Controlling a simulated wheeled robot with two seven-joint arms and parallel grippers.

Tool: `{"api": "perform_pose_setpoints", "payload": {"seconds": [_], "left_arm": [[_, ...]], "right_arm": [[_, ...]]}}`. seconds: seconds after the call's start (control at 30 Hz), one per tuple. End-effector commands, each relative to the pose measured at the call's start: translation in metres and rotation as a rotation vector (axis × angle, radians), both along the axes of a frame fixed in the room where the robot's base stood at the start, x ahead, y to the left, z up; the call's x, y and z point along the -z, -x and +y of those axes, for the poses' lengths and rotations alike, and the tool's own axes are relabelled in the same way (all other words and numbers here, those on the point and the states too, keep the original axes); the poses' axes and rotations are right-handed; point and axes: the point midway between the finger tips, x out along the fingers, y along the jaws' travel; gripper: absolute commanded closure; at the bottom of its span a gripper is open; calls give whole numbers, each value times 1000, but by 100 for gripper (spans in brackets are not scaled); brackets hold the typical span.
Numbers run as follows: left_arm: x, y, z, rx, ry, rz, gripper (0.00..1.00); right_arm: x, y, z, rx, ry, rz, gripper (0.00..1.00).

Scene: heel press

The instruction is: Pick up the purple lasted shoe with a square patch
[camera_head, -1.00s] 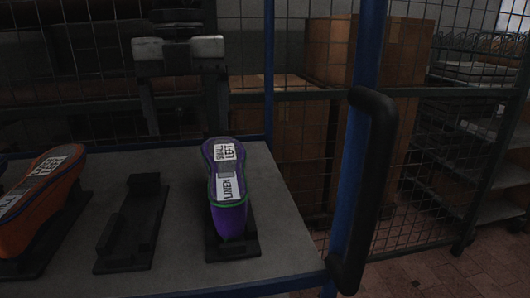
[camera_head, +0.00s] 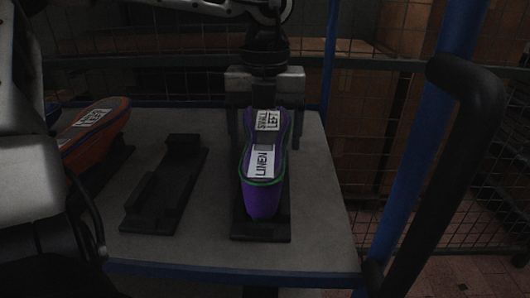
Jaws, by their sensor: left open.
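The purple lasted shoe (camera_head: 263,197) stands on a black holder (camera_head: 247,228) on the grey shelf. It has a green edge line, white labels reading "SMALL LEFT" and "LINEN", and a greyish square patch (camera_head: 264,138) between them. My left gripper (camera_head: 266,128) is open at the shoe's far end, pointing down. One finger shows on each side of that end. Whether the fingers touch the shoe I cannot tell. My right gripper is not in view.
An empty black holder (camera_head: 164,187) lies left of the purple shoe. An orange shoe (camera_head: 103,138) stands further left, partly hidden by my arm. A blue post (camera_head: 424,150) with a black handle (camera_head: 480,130) rises at the right. Wire mesh and cartons are behind.

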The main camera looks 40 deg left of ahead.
Motion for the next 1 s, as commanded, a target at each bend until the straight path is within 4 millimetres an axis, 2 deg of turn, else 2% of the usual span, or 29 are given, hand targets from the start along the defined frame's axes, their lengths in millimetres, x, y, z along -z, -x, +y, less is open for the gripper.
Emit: {"api": "perform_pose_setpoints", "payload": {"seconds": [0.13,0.3,0.57,0.67,0.8,0.83,1.0], "left_arm": [[23,0,1,0,4,6,20],[43,-1,2,0,1,3,20],[46,-1,2,0,0,0,20],[46,-1,2,0,0,0,42],[46,-1,2,0,0,0,81],[44,-2,2,0,0,-3,84],[44,-2,2,0,0,-3,84]], "right_arm": [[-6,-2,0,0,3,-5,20],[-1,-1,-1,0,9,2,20],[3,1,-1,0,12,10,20],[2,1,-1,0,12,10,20],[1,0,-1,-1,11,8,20],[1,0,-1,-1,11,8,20],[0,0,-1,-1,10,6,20]]}}
